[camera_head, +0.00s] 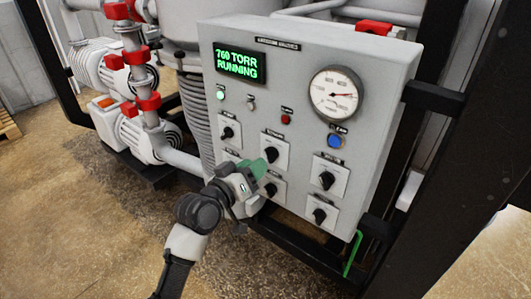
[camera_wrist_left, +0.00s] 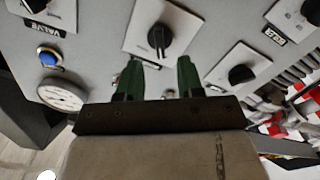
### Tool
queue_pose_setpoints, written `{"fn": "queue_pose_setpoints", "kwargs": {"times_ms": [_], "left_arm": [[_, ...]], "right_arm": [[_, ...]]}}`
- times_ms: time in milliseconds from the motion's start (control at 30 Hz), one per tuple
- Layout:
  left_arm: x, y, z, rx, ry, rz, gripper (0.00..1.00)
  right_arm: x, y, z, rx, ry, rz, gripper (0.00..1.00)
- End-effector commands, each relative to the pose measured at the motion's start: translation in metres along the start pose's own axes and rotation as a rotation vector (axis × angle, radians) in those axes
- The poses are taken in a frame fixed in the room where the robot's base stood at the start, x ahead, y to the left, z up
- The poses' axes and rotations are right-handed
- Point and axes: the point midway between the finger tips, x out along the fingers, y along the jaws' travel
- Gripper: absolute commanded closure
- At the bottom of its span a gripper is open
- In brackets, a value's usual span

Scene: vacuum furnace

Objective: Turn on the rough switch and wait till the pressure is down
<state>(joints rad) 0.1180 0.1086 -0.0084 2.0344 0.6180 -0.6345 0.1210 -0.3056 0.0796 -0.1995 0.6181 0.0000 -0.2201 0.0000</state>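The grey control panel (camera_head: 300,85) carries several black rotary switches on white plates; their labels are too small to read in the head view, so I cannot tell which is rough. The green display (camera_head: 239,64) reads 760 TORR, RUNNING. A round pressure gauge (camera_head: 335,94) is at the upper right. My left gripper (camera_head: 262,168), with green fingers, is in front of the panel by the upper-middle switch (camera_head: 275,152). In the left wrist view, my left gripper (camera_wrist_left: 158,76) is open and empty, and that switch (camera_wrist_left: 160,38) lies ahead between its fingers, apparently untouched. My right gripper is out of view.
A blue button (camera_head: 334,141) is below the gauge, and a red light (camera_head: 286,119) is left of it. Another switch (camera_head: 271,189) is close under the gripper. Dark frame posts (camera_head: 465,120) stand on the right. Pipes with red clamps (camera_head: 149,102) are on the left.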

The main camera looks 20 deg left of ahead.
Motion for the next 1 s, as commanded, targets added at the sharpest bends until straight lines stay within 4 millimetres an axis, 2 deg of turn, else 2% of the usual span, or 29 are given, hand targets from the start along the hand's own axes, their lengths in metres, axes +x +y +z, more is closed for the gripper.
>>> {"fn": "queue_pose_setpoints", "kwargs": {"times_ms": [100,300,667,900,1000], "left_arm": [[0.022,0.002,-0.002,-0.002,0.0,0.0,0.63],[0.043,0.0,-0.001,0.0,0.0,-0.001,0.63],[0.048,0.0,0.001,0.001,-0.001,-0.001,0.63],[0.047,-0.001,0.001,0.001,-0.001,-0.001,1.0],[0.047,-0.001,0.001,0.001,-0.001,-0.002,1.0]], "right_arm": [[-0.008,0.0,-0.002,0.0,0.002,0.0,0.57],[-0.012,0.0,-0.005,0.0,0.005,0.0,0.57],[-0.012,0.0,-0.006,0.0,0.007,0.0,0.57],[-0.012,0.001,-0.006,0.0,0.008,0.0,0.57],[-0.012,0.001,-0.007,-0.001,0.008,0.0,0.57]]}}
